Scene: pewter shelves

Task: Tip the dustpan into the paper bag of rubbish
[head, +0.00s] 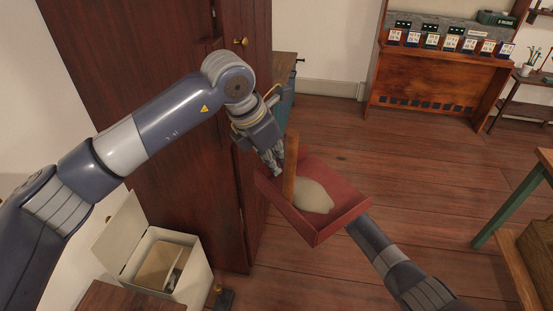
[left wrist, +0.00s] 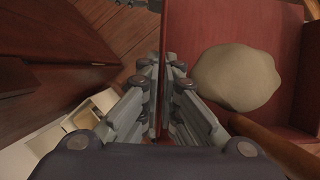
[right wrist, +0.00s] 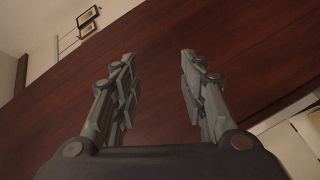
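The red dustpan (head: 340,222) is held in the air, with a pale grey-beige lump (head: 314,196) lying in it and a wooden handle (head: 291,165) at its left side. My left gripper (head: 272,158) is at its left edge. In the left wrist view, the fingers (left wrist: 162,95) close on the dustpan's thin red side wall (left wrist: 164,60). My right gripper (right wrist: 160,75) is open and empty. In the head view it is hidden behind the dustpan. A cream open container (head: 190,283) stands at lower left with brown contents (head: 157,262); I cannot tell whether it is the paper bag.
A dark red-brown cabinet (head: 130,90) stands close behind my left arm. A wooden shelf unit (head: 435,80) with small cards is at the back right. A green-legged table (head: 500,208) is at the right. The plank floor (head: 420,165) between is clear.

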